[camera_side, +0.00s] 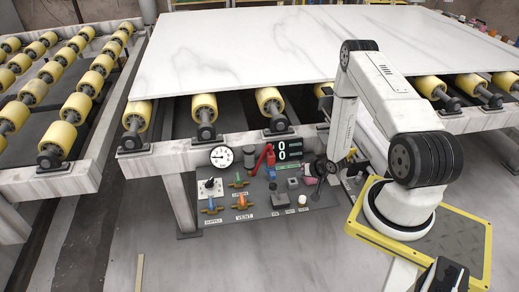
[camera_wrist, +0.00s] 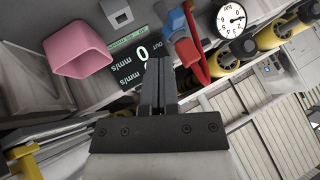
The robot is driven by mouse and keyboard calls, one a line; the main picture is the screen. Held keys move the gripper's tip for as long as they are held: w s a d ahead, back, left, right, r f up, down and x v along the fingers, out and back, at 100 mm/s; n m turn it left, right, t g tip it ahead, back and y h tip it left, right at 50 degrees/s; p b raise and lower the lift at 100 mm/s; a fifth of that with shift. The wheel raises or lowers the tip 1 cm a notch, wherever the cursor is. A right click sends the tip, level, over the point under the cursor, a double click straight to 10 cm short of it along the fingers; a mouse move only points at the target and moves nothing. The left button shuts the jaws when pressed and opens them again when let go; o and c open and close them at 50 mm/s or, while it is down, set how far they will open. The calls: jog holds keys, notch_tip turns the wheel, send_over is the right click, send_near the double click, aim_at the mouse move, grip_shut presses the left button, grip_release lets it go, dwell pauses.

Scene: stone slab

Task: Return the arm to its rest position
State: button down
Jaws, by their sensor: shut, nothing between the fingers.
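My gripper (camera_wrist: 159,66) is shut and empty in the wrist view, its two dark fingers lying together. In the side view my gripper (camera_side: 322,170) hangs at the end of my bent white arm, in front of the control panel's right part. The fingertips are small and dark there, hard to make out against the panel.
The control panel (camera_side: 262,208) carries a gauge (camera_side: 221,156), a red lever (camera_side: 263,158), a digital display (camera_side: 289,149) and several valves. A pink open-topped box (camera_wrist: 80,52) is close to the fingers. A white stone slab (camera_side: 300,45) lies on yellow rollers behind.

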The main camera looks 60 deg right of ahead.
jog(key=w+a+r+n+g, duration=0.25)
jog(key=a+r, duration=0.25)
jog(key=r, duration=0.4)
jog(key=w+a+r+n+g, duration=0.1)
jog(key=w+a+r+n, duration=0.25)
jog(key=r, duration=0.55)
jog(key=s+a+r+n+g, duration=0.1)
jog(key=s+a+r, duration=0.3)
jog(key=a+r, duration=0.2)
jog(key=s+a+r+n+g+y, duration=0.1)
jog(key=s+a+r, duration=0.4)
jog(key=a, duration=0.5)
jog(key=shift+a+r+n, duration=0.35)
jog(key=shift+r+n, duration=0.45)
jog(key=shift+w, duration=0.1)
